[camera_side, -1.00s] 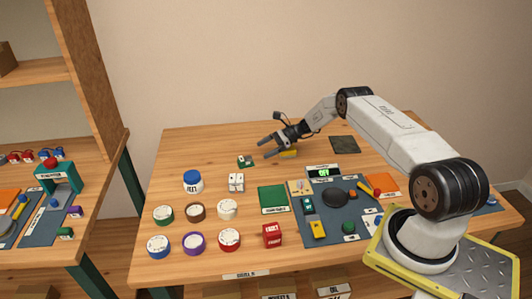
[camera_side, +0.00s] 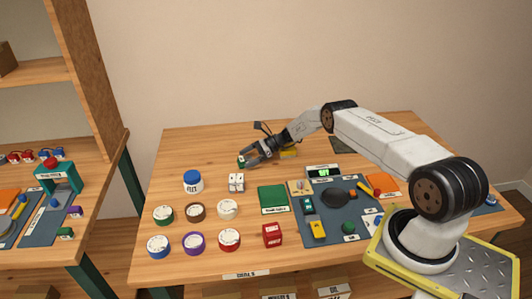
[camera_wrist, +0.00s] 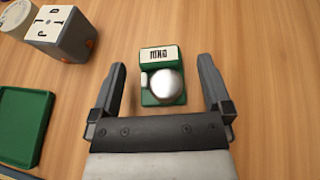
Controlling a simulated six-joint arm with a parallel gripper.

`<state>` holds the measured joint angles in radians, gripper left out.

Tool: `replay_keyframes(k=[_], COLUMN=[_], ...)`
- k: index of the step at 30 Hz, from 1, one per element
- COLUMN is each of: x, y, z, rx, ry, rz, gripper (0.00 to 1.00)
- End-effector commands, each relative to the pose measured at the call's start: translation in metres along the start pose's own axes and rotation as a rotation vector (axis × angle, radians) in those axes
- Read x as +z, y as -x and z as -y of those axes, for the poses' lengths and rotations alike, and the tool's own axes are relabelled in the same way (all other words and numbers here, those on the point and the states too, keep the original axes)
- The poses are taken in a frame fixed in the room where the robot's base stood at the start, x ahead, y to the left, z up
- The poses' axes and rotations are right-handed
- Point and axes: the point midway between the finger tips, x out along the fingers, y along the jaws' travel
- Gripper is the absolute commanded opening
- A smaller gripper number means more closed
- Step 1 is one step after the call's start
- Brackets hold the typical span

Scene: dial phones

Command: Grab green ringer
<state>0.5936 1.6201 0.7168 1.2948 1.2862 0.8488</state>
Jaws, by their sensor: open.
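The green ringer (camera_wrist: 160,78) is a small green block with a white label and a silver dome. In the wrist view it stands upright on the table between the two fingers of my gripper (camera_wrist: 163,85), with a gap on each side. My gripper is open and low over the table. In the side view my gripper (camera_side: 245,159) is at the ringer (camera_side: 242,163), which is partly hidden by the fingers.
In the side view several round tins and a blue-lidded jar (camera_side: 193,181) stand nearer.

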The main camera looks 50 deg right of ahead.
Motion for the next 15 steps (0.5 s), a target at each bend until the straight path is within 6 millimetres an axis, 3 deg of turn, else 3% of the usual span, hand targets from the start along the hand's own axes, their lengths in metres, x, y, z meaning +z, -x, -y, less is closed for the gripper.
replay_keyframes(k=[4, 15], x=[-0.0001, 0.0001], y=[-0.0104, -0.0111], z=[-0.0005, -0.0003], rx=[0.000, 0.000], ry=[-0.001, 0.000], rz=[0.000, 0.000], gripper=[1.00, 1.00])
